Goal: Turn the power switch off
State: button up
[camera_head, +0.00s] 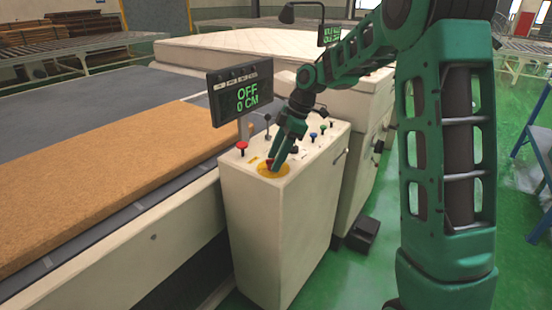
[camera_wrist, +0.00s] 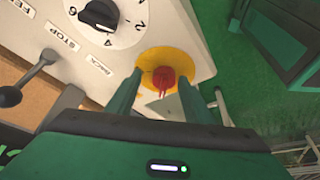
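A red knob (camera_wrist: 163,79) sits on a round yellow plate (camera_wrist: 178,60) on top of the white control cabinet (camera_head: 280,225). In the head view the yellow plate (camera_head: 273,170) is at the cabinet's near end, with the knob mostly hidden by my fingers. My gripper (camera_head: 273,160) points down at it. In the wrist view my gripper (camera_wrist: 161,90) is open, with its two fingers apart on either side of the red knob and gaps between. I cannot tell how far down the fingers reach. The display (camera_head: 241,92) on the cabinet reads "OFF" and "0 CM".
A black numbered dial (camera_wrist: 101,14) and a dark lever (camera_wrist: 38,65) are near the plate. Another red-topped control (camera_head: 241,146) and blue and green buttons stand on the panel. A brown slab (camera_head: 110,180) lies left; a white mattress (camera_head: 235,48) lies behind. Green floor is free in front.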

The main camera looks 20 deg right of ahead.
jog(key=shift+a, duration=0.1)
jog(key=shift+s+r, duration=0.1)
jog(key=shift+r, duration=0.35)
jog(key=v, duration=1)
jog(key=shift+d, duration=0.25)
jog(key=shift+f, duration=0.1)
jog(key=s+d+f+m+h, duration=0.1)
jog(key=s+d+f+m, duration=0.2)
jog(key=s+m, duration=0.4)
jog(key=s+d+f+m+h, duration=0.1)
jog(key=s+d+m, duration=0.4)
jog(key=s, duration=1.4)
jog(key=s+d+f+m+g+h, duration=0.1)
jog(key=s+d+f+m, duration=0.3)
jog(key=s+m, duration=0.6)
jog(key=s+d+h, duration=0.1)
jog(key=s, duration=0.2)
jog(key=shift+f+m, duration=0.3)
